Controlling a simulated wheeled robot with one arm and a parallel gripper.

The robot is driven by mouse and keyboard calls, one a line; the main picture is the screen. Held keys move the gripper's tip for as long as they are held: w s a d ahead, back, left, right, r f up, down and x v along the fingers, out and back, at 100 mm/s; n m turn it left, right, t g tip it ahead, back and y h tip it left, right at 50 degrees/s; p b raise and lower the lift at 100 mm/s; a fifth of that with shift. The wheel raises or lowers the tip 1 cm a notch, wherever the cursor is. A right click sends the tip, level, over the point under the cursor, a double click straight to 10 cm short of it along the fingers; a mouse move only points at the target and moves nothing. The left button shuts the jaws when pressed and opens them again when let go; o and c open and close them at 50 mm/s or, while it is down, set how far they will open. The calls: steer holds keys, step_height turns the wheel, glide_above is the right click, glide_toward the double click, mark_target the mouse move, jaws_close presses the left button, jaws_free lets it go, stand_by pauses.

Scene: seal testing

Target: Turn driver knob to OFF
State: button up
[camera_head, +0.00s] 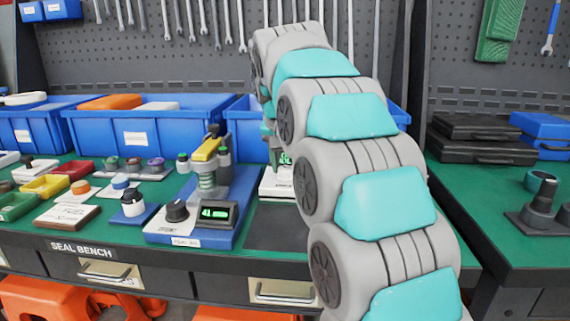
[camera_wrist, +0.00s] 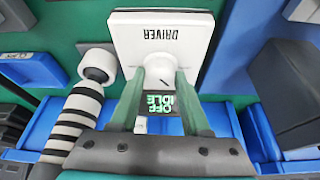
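The driver (camera_wrist: 125,35) is a white box labelled DRIVER, seen upside down in the wrist view; part of it shows beside my arm in the head view (camera_head: 270,187). Its round white knob (camera_wrist: 158,68) carries a dark pointer mark. A small display (camera_wrist: 160,102) beside the knob shows OFF and IDLE in green, upside down. My gripper (camera_wrist: 161,75) has its two greenish fingers apart, one on each side of the knob. Contact between fingers and knob cannot be made out.
A blue test stand (camera_head: 212,215) with a yellow clamp, black knob and green-digit display stands left of the driver. A dark mat (camera_head: 280,228) lies in front. Blue bins (camera_head: 165,135) line the back. A striped cylinder (camera_wrist: 75,120) is close to the gripper's left in the wrist view.

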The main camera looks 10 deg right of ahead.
steer(key=o, duration=0.5)
steer(key=shift+c, duration=0.2)
steer(key=shift+r, duration=0.1)
steer(key=v, duration=0.7)
steer(key=shift+s+r, duration=0.15)
steer(key=shift+r, duration=0.05)
stand_by(0.3)
